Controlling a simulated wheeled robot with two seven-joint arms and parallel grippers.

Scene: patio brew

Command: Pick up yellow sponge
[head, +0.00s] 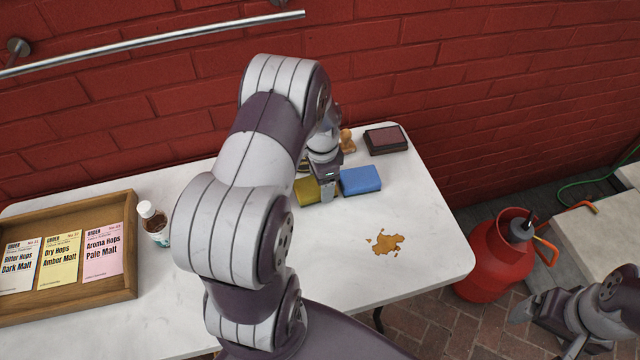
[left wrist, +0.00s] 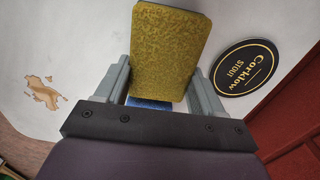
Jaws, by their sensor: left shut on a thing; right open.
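The yellow sponge (head: 306,191) is on the white table beside a blue sponge (head: 361,180), partly hidden by my left arm. My left gripper (head: 328,188) points down at it. In the left wrist view the yellow sponge (left wrist: 170,50) sits between both fingers, and my left gripper (left wrist: 163,85) is shut on it. A strip of the blue sponge (left wrist: 150,103) shows below it there. I cannot tell whether the yellow sponge is clear of the table. My right gripper (head: 545,328) is open and empty at the lower right, off the table.
A brown spill (head: 386,242) lies on the table (head: 340,270). A wooden tray (head: 70,306) with order cards and a small bottle (head: 153,222) are at the left. A dark pad (head: 386,140) and wooden stamp (head: 347,141) are at the back. A red gas tank (head: 490,262) stands right. A round Corklow coaster (left wrist: 245,68) is near the sponge.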

